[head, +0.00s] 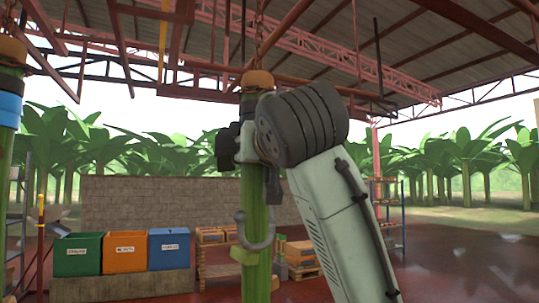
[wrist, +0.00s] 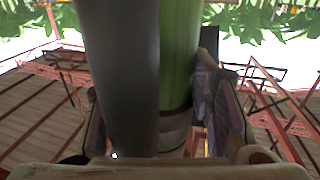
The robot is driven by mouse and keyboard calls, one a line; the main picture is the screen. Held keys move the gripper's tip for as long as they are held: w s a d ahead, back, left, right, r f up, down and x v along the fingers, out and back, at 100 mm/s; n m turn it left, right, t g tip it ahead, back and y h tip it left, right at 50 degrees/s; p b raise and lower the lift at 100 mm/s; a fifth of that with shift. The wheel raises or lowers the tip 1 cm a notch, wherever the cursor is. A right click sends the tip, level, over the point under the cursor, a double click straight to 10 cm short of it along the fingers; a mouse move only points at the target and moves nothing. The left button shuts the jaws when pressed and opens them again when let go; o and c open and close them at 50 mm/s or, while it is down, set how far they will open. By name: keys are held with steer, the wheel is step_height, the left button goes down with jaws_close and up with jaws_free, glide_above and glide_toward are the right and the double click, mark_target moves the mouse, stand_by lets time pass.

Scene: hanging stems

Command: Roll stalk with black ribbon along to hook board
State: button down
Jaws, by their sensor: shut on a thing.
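A thick green stalk (head: 256,200) hangs upright in the middle of the head view, with a brown cap on top and a chain above it. A black band (head: 248,106) shows just under the cap, partly hidden by my arm. My gripper (head: 236,146) is shut around the upper stalk, below the cap. In the wrist view the green stalk (wrist: 180,50) runs between my fingers (wrist: 155,118), beside a dark grey cylinder I cannot identify. I cannot make out the hook board.
Another green stalk with a blue ribbon (head: 10,108) hangs at the left edge. Green, orange and blue bins (head: 124,251) stand on a ledge by a block wall. Pallets (head: 216,240) and a shelf rack (head: 388,205) stand behind. Red roof beams cross overhead. The right floor looks clear.

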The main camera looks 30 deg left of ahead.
steer(key=shift+s+a, duration=0.4)
steer(key=shift+s, duration=0.25)
steer(key=c, duration=0.8)
jaws_free()
steer(key=v, duration=1.2)
